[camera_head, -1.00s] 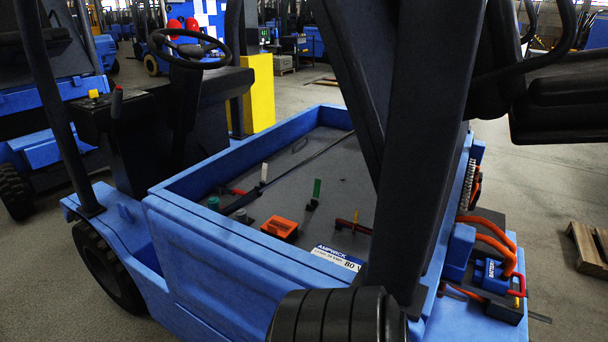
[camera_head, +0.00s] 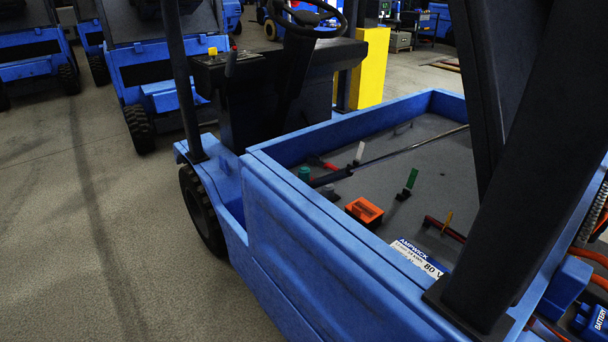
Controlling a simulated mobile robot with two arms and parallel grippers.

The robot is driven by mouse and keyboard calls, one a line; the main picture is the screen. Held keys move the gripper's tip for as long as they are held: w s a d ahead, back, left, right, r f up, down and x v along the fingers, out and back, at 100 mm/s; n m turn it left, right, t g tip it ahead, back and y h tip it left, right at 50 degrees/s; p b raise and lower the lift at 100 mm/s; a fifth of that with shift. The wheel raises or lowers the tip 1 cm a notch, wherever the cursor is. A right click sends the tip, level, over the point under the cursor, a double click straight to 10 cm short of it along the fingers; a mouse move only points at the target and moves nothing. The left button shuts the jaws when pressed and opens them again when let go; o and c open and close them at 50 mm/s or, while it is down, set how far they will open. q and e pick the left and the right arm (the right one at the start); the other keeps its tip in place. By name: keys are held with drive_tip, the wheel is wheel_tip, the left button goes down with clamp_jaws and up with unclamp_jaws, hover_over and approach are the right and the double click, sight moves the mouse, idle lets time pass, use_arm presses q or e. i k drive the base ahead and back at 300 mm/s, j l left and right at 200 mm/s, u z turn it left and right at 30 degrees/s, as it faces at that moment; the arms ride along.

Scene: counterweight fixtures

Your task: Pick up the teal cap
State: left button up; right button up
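The teal cap (camera_head: 304,173) is a small round piece in the blue-walled tray (camera_head: 345,221) of the forklift-like vehicle. It sits close to the tray's near left wall, left of an orange open box (camera_head: 364,210). A small grey piece (camera_head: 329,190) is just right of the cap, apart from it. Neither of my grippers shows in the head view, so their state is hidden.
The tray also holds a long dark bar (camera_head: 400,150), a white tag (camera_head: 359,152), a green tag (camera_head: 411,178) and a red-handled tool (camera_head: 445,229). A thick dark post (camera_head: 510,200) blocks the right side. Open floor (camera_head: 80,230) lies at left.

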sight(303, 172)
drive_tip(key=i+j+z, duration=0.1)
drive_tip(key=i+j, duration=0.15)
drive_tip(key=i+j+z, duration=0.1)
drive_tip(key=i+j, duration=0.15)
drive_tip(key=j, duration=0.2)
drive_tip(key=i+j+z, duration=0.15)
drive_tip(key=j, duration=0.25)
drive_tip(key=i+j+z, duration=0.1)
drive_tip(key=i+j, duration=0.2)
drive_tip(key=j, duration=0.1)
